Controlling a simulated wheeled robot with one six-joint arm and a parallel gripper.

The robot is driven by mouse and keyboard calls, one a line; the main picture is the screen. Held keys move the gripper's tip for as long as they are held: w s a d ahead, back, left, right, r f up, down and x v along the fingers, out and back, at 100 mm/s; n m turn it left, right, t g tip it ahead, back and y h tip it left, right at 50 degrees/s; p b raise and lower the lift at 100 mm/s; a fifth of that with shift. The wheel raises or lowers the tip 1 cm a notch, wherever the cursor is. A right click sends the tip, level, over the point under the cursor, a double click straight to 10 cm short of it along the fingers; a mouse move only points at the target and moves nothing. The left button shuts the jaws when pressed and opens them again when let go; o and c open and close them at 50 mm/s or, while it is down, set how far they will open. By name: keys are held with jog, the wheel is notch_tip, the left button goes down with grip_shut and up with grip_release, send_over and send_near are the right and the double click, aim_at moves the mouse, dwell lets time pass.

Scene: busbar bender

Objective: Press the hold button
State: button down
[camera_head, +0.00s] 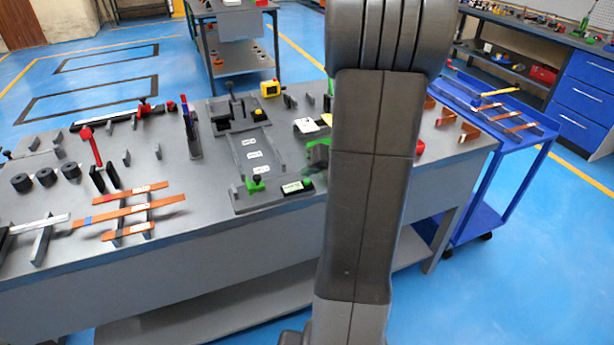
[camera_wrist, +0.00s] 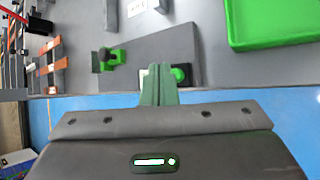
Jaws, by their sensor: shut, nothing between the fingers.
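A small dark box with a pale label (camera_head: 297,187) sits at the front edge of the bench, at the near corner of the grey bender plate. In the wrist view its round green button (camera_wrist: 179,73) shows just right of my fingertips. My gripper (camera_wrist: 158,72) is shut and empty, with its green fingers side by side. The fingertips overlap the white label and lie close to the button's left side. I cannot tell whether they touch the box or hover over it. In the head view my arm hides most of the gripper.
A green clamp (camera_wrist: 112,57) stands left of the box; it also shows in the head view (camera_head: 256,184). A large green part (camera_wrist: 275,20) lies beyond, to the right. Copper bars (camera_head: 130,208) rest at the bench's left. A yellow box (camera_head: 270,89) stands at the back.

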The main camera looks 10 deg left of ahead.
dwell(0.3)
notch_tip(320, 180, up, 5)
jog(key=p, duration=0.5)
jog(key=shift+p, duration=0.4)
notch_tip(320, 180, down, 3)
jog(key=b, duration=0.3)
jog(key=shift+r, duration=0.2)
jog(key=shift+b, duration=1.05)
jog(key=shift+r+b, duration=0.1)
jog(key=shift+b, duration=1.15)
notch_tip(320, 180, up, 6)
jog(key=p, duration=0.7)
